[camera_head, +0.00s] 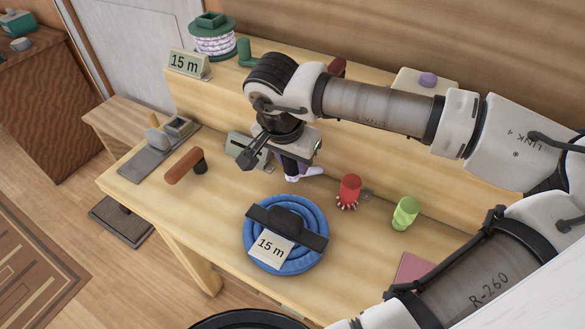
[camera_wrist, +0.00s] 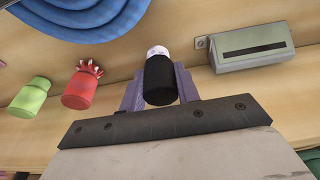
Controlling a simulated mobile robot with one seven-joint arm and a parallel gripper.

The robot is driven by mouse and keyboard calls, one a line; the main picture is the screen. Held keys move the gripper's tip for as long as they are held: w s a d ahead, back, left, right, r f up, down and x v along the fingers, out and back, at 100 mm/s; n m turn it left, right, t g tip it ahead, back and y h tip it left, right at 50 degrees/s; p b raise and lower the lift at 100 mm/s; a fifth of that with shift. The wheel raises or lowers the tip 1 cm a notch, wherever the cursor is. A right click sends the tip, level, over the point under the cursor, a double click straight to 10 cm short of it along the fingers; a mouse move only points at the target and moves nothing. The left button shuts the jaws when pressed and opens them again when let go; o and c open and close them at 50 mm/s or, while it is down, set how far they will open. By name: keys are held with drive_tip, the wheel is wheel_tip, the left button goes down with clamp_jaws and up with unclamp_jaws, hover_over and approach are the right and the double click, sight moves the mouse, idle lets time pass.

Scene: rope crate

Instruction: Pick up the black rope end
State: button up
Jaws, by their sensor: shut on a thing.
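The black rope end (camera_wrist: 160,80) is a short black cylinder with a pale, whitish tip in the wrist view. It sits between the two purple fingers of my gripper (camera_wrist: 160,88), which are shut on its sides. In the head view my gripper (camera_head: 291,168) is low over the bench, behind the blue rope coil. The black end is mostly hidden there by my fingers and wrist. A pale piece (camera_head: 308,173) shows beside the fingertips. I cannot tell whether the black end touches the bench.
The blue coil (camera_head: 250,222) has a black band and a "15 m" tag. A red frayed end (camera_head: 349,188) and a green end (camera_head: 405,212) stand to the right. A grey-green slotted box (camera_wrist: 252,45) is close by. A brown-handled tool (camera_head: 184,166) is at left.

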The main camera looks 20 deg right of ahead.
drive_tip(key=shift+r, duration=0.2)
drive_tip(key=shift+r+p, duration=1.45)
drive_tip(key=shift+r, duration=0.9)
